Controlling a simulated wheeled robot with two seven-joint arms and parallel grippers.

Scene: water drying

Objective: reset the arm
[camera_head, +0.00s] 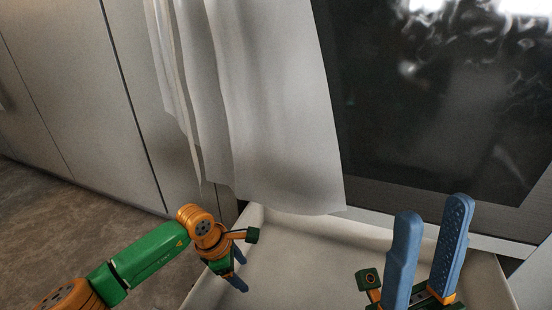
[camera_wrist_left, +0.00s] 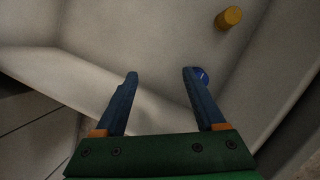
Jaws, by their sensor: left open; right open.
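My left arm comes in from the left in the head view, and my left gripper (camera_head: 240,273) hangs over the left part of a white open drawer or tray. In the left wrist view its two blue fingers (camera_wrist_left: 160,73) are spread apart with nothing between them. My right gripper (camera_head: 432,208) is at the lower right of the head view. Its blue fingers point up and stand apart, empty, in front of the oven's lower edge.
A white cloth (camera_head: 260,100) hangs over the back left of the white drawer or tray (camera_head: 253,217). A dark oven door (camera_head: 430,100) stands behind.

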